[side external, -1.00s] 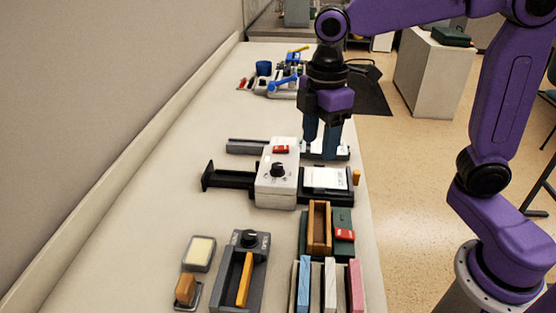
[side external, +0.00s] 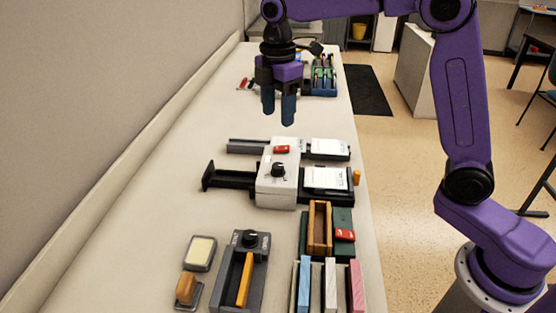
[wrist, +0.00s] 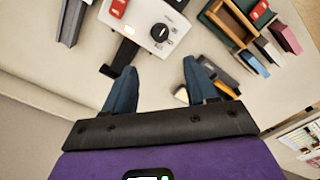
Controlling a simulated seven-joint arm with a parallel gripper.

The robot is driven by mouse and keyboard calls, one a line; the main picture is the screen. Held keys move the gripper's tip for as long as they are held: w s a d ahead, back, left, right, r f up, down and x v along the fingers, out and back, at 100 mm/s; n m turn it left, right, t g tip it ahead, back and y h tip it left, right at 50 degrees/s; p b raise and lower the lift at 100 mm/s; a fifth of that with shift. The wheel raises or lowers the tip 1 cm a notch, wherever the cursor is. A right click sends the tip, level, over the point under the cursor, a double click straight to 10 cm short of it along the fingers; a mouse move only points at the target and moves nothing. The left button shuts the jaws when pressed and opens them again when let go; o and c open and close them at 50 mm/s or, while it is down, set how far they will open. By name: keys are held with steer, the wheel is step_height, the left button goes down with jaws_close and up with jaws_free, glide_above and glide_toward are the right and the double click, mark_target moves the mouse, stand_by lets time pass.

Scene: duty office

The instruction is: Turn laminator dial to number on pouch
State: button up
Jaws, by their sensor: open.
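The laminator (side external: 277,190) is a white box with a black dial (side external: 278,170) and a red switch (side external: 281,149) on top. The dial also shows in the wrist view (wrist: 158,33), with a white pointer mark and printing around it that is too small to read. A white pouch (side external: 327,178) lies on the black tray at the laminator's right; its number is not legible. My gripper (side external: 279,120) is open and empty, pointing down above the bench beyond the laminator. In the wrist view its blue fingers (wrist: 160,88) are apart, with the dial ahead of them.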

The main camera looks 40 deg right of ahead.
mark_target(278, 165)
step_height(278, 165, down, 14)
steer(key=shift+r, duration=0.1)
stand_by(0.4)
steer(key=c, duration=1.1)
